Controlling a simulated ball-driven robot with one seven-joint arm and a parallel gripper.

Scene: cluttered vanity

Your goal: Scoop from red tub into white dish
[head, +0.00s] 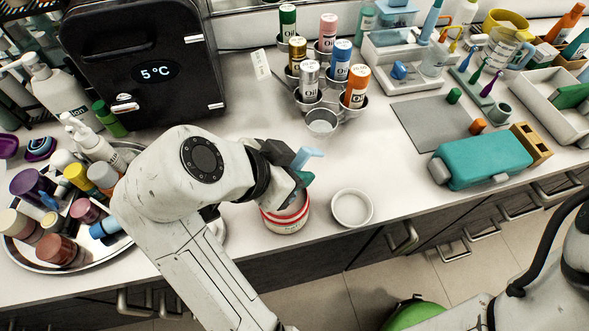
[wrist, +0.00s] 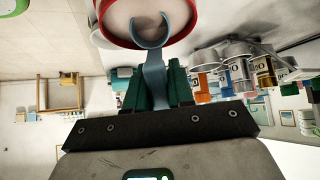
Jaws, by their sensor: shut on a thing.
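The red tub (head: 285,222) stands on the counter near its front edge, with a red rim and a pale label band. The white dish (head: 352,208) is a shallow round bowl just right of it and looks empty. My gripper (head: 301,176) is above the tub, its teal fingers shut on a light blue scoop (head: 308,157). In the wrist view the scoop (wrist: 154,70) extends from between the fingers (wrist: 154,88), and its curved end overlaps the pale opening of the tub (wrist: 112,40). I cannot tell whether it touches the contents. My arm partly hides the tub in the head view.
A cluster of metal cups (head: 321,122) with oil bottles stands behind. A round tray (head: 100,262) of bottles is at the left, beside my arm. A teal case (head: 482,160) and grey mat (head: 430,122) lie to the right. The counter right of the dish is clear.

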